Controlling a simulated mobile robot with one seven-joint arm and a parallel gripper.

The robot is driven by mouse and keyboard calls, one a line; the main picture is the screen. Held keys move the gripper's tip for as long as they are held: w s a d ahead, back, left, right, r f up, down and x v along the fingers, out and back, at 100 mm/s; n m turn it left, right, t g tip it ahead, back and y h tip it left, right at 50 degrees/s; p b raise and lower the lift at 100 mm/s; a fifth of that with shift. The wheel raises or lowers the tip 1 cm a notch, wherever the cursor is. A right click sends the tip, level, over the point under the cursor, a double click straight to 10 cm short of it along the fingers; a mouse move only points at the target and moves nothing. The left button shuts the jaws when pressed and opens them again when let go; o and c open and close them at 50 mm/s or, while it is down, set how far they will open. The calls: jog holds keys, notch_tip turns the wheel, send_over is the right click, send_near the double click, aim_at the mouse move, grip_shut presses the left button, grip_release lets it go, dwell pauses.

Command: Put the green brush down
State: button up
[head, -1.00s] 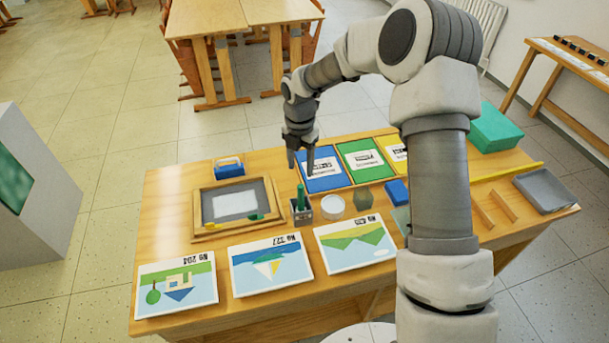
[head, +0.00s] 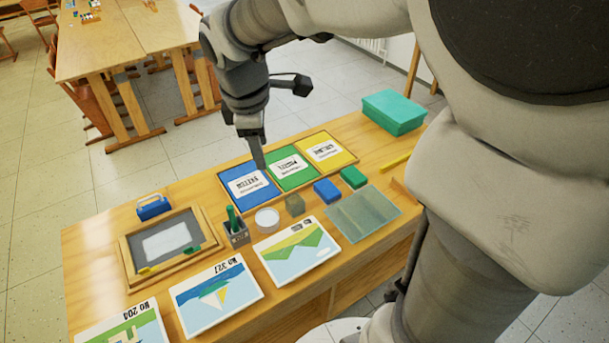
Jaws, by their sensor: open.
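The green brush (head: 233,217) stands upright in a small dark grey holder (head: 238,238) on the wooden table. My gripper (head: 258,160) points down, open and empty, over the back edge of the blue panel (head: 249,205). It is apart from the brush, behind it and to its right in the head view. My gripper is seen nearly edge-on, so the gap between its fingers is hard to make out.
A white round dish (head: 267,220) and an olive jar (head: 295,204) stand right of the holder. A framed tray (head: 168,248) lies left. Picture cards (head: 218,296) line the front. Blue (head: 327,191) and green (head: 353,177) blocks sit right, before a teal box (head: 394,110).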

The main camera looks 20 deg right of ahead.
jog(key=s+d+r+m+t, duration=0.1)
jog(key=s+r+m, duration=0.1)
jog(key=s+m, duration=0.5)
jog(key=s+d+r+m+t+y, duration=0.1)
jog(key=s+d+r+m, duration=0.1)
jog(key=s+m, duration=0.5)
jog(key=shift+s+t, duration=0.4)
jog(key=shift+s, duration=0.8)
